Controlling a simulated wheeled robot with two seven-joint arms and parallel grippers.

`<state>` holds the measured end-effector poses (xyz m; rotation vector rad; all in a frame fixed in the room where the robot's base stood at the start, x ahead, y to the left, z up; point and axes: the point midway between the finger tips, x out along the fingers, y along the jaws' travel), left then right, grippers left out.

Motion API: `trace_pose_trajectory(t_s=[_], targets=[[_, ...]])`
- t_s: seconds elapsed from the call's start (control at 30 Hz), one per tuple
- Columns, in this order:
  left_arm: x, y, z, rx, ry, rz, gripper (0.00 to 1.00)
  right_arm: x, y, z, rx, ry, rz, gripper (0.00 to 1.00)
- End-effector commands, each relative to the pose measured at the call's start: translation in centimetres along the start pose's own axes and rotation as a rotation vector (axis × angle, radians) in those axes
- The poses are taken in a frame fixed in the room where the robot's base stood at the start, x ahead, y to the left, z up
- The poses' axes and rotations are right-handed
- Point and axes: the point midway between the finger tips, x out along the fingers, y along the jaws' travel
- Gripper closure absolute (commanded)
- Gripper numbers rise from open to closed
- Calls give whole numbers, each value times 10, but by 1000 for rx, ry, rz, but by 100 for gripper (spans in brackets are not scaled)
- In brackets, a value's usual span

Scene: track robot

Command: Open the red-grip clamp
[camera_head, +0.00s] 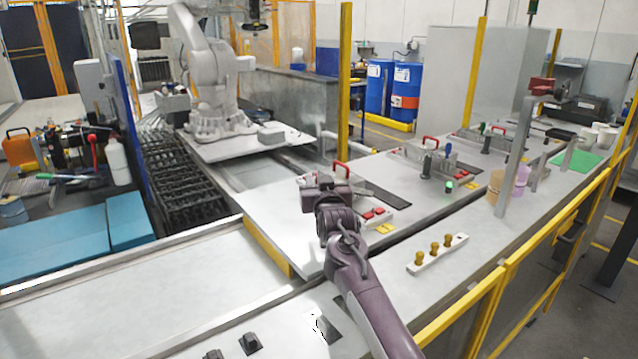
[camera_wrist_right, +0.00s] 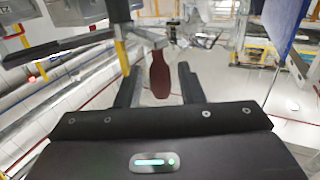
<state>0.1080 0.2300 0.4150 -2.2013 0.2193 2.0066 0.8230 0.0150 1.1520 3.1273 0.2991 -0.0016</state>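In the right wrist view a dark red clamp grip (camera_wrist_right: 160,76) hangs from a metal lever, between the two fingers of my right gripper (camera_wrist_right: 160,67). A gap shows on each side of the grip, so the fingers are open around it and not pressed on it. In the head view my right gripper (camera_head: 323,184) is over the front worktable, beside a clamp with a red handle (camera_head: 342,168). My gripper hides part of that clamp and its base. My left gripper is in neither view.
Red buttons (camera_head: 375,213) sit right of my gripper. A white strip with yellow-brown knobs (camera_head: 437,253) lies nearer the front. More red-handled fixtures (camera_head: 430,141) stand farther back. A tall grey post (camera_head: 514,160) rises at right. The table left of my gripper is bare.

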Motion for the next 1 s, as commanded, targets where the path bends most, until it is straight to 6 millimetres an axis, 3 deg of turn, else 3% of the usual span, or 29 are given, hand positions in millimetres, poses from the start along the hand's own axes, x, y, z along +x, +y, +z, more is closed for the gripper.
trace_pose_trajectory(t_s=[0.43, 1.0], targets=[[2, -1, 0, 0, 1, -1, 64, -7, 0, 1, 1, 0, 1, 63], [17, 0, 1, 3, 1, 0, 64, -72, 0, 2, 0, 1, 1, 63]])
